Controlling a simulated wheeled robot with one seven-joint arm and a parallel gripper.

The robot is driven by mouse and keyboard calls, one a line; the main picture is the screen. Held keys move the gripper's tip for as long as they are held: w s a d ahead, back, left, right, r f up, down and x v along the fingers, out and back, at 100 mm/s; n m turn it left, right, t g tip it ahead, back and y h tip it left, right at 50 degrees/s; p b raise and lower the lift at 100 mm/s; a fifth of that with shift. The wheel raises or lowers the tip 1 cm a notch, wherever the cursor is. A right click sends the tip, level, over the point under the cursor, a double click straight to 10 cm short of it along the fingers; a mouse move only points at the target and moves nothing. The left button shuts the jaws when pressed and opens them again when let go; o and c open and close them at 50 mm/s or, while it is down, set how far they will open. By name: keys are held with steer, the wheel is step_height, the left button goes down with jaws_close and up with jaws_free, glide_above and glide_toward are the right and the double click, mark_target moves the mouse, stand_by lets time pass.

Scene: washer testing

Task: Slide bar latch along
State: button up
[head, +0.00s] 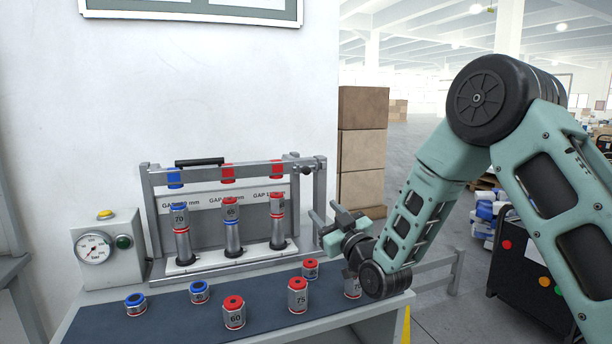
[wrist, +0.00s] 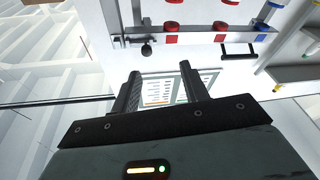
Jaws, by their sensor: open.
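A grey crossbar (head: 245,170) runs along the top of the test rack (head: 153,215), with a black handle (head: 200,162) toward its left. A dark round knob (head: 307,171), apparently the bar latch, sits at the bar's right end by the post. In the wrist view the picture is turned over: the knob (wrist: 147,50) shows just above the fingers and the handle (wrist: 238,50) to the right. My gripper (head: 326,213) is open and empty, to the right of the rack and below the knob, apart from it. The fingers also show in the wrist view (wrist: 160,70).
Several marked cylinders, such as one labelled 75 (head: 298,296), stand on the dark mat (head: 180,327) before the rack. Three more stand in the rack. A gauge box (head: 108,245) is at left. Stacked cartons (head: 362,145) stand behind my gripper.

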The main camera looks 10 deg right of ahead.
mark_target(308, 172)
steer(key=shift+t, duration=0.9)
steer(key=d+p+x, duration=0.1)
steer(key=x, duration=0.4)
steer(key=p+x, duration=0.1)
steer(key=x, duration=0.5)
steer(key=d+p+x, duration=0.1)
steer(key=p+x, duration=0.1)
steer(key=x, duration=0.4)
steer(key=shift+w+d+r, duration=0.25)
steer(key=shift+w+d, duration=0.05)
steer(key=shift+w, duration=0.05)
